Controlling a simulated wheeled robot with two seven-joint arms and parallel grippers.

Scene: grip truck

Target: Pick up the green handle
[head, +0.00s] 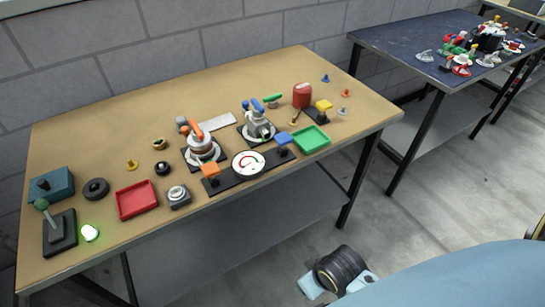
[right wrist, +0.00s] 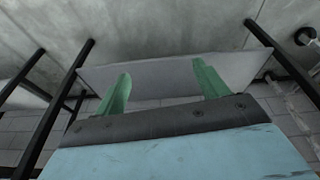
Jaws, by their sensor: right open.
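A green handle (head: 272,97) on a small grey base lies toward the back right of the wooden table, left of a red canister (head: 302,95). My right gripper (right wrist: 161,72) shows in the right wrist view with its two green fingers apart and nothing between them. It faces a grey shelf and the floor, and the handle is not in that view. Neither gripper's fingers show in the head view, and I cannot see my left gripper.
The wooden table (head: 95,150) also holds a green tray (head: 311,138), a red tray (head: 137,199), a joystick (head: 58,232), two small robot arms and several knobs. A grey shelf (right wrist: 165,77) and dark legs are under a table. A second, dark blue table (head: 393,39) stands at the right.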

